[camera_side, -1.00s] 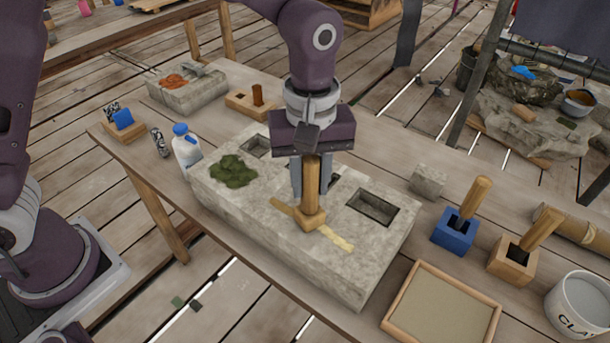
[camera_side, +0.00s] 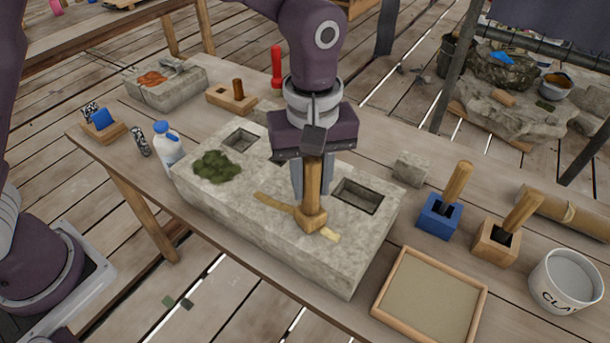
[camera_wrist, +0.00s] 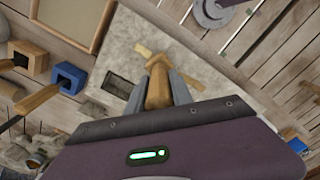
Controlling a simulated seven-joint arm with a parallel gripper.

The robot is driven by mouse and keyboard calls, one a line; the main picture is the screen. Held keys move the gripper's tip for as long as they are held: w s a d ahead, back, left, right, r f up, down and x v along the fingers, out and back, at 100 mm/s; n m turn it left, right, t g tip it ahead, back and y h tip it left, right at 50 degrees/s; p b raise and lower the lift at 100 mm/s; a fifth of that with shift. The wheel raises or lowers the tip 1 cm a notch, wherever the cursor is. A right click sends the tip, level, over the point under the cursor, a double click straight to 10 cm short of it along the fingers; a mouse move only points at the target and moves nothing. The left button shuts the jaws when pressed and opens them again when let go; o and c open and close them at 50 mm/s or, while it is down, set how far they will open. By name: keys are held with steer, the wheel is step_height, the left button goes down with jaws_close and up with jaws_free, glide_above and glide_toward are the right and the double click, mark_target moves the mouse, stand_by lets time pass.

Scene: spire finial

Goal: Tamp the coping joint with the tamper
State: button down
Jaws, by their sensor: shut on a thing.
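My gripper (camera_side: 312,180) is shut on the tamper (camera_side: 312,208), a wooden tool with an upright handle and a square foot. The wrist view also shows the tamper (camera_wrist: 158,88) between the fingers (camera_wrist: 160,92). Its foot is at the coping joint (camera_side: 275,203), a narrow strip across the top of the pale stone block (camera_side: 270,262). The foot hides part of the strip, near its right end. The strip looks darker tan left of the foot and paler yellow right of it (camera_side: 331,235). I cannot tell how firmly the foot presses.
The block has rectangular recesses, one right of the tamper (camera_side: 357,196), and a green moss patch (camera_side: 216,166). A bottle (camera_side: 168,150) stands behind its left end. Right are a blue holder (camera_side: 438,216), a wooden holder (camera_side: 495,243), a sand tray (camera_side: 430,300) and a white bucket (camera_side: 565,282).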

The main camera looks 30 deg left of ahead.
steer(key=shift+d+r, duration=0.15)
steer(key=shift+d, duration=2)
step_height(320, 180, up, 7)
steer(key=shift+f, duration=2.9)
steer(key=shift+f, duration=0.95)
step_height(320, 180, up, 7)
steer(key=shift+r, duration=0.1)
